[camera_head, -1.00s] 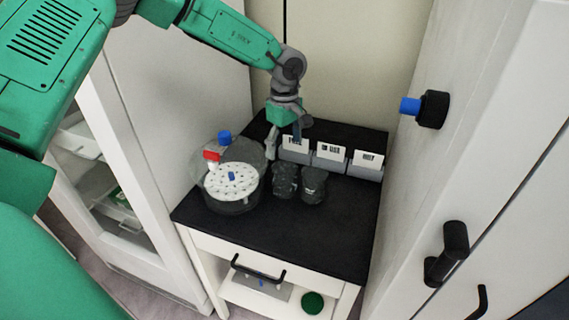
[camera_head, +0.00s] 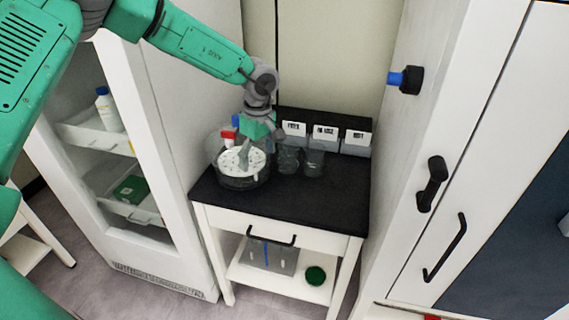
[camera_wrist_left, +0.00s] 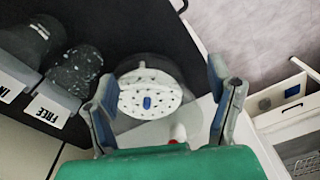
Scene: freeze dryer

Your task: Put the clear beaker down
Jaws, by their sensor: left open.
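Two clear beakers, a left one (camera_head: 288,160) and a right one (camera_head: 314,163), stand upright side by side on the black tabletop (camera_head: 300,205). They also show at the upper left of the left wrist view (camera_wrist_left: 75,72). My left gripper (camera_head: 260,150) is open and empty, left of the beakers and apart from them. It hangs over the round clear chamber with a white perforated plate (camera_head: 238,163). In the left wrist view, this plate (camera_wrist_left: 150,92) shows between the spread fingers (camera_wrist_left: 160,72). My right gripper is not in view.
Several grey bins with white labels (camera_head: 325,135) stand behind the beakers. The tabletop's front right is clear. A glass-door cabinet (camera_head: 140,180) stands at the left. A white cabinet with black handles (camera_head: 437,185) stands at the right. A green round item (camera_head: 316,276) lies on the lower shelf.

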